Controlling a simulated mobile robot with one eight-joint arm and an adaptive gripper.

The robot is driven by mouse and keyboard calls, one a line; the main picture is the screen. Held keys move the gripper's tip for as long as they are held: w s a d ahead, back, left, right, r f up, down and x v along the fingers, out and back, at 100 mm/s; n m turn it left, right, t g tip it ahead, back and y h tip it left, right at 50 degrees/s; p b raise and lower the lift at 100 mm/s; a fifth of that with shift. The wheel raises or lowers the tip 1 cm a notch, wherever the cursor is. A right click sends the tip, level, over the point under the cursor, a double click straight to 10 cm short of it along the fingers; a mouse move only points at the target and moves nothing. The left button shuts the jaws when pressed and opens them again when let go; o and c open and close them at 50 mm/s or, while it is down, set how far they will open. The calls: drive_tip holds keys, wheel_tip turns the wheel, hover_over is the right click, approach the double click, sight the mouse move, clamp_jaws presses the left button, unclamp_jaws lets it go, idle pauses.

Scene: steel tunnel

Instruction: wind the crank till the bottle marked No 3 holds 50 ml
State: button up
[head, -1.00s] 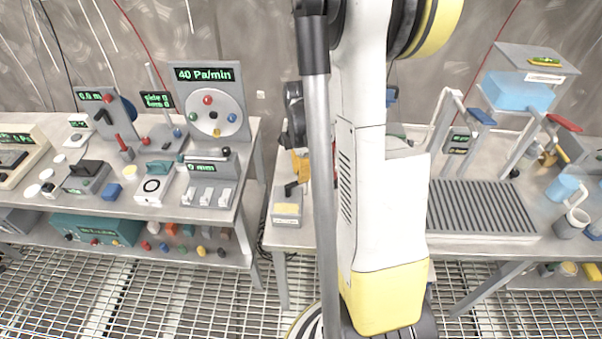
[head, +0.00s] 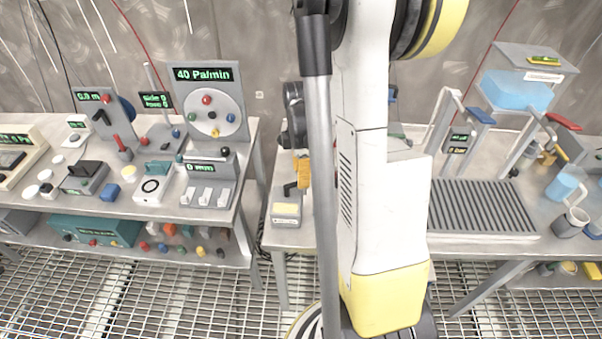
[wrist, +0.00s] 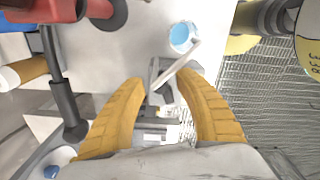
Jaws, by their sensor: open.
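My gripper (wrist: 163,80) has two yellow-orange fingers, spread open. In the wrist view, a grey metal piece with a pale bar (wrist: 178,66) lies in the gap between the fingertips. I cannot tell whether they touch it or whether it is the crank. A small round vessel with blue liquid (wrist: 183,37) is just beyond the bar. In the head view, the gripper (head: 303,172) shows partly behind my arm, over the middle bench. No bottle marked No 3 can be read; my arm hides much of that bench.
The left bench (head: 120,208) carries dials, switches and a panel reading "40 Pa/min" (head: 204,74). At right are a tank of blue liquid (head: 516,92), a slatted grey tray (head: 482,207) and a blue beaker (head: 566,186). The floor is open metal grating.

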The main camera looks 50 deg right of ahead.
wheel_tip(320, 180, up, 12)
idle(0.5)
drive_tip(key=shift+c, duration=0.4)
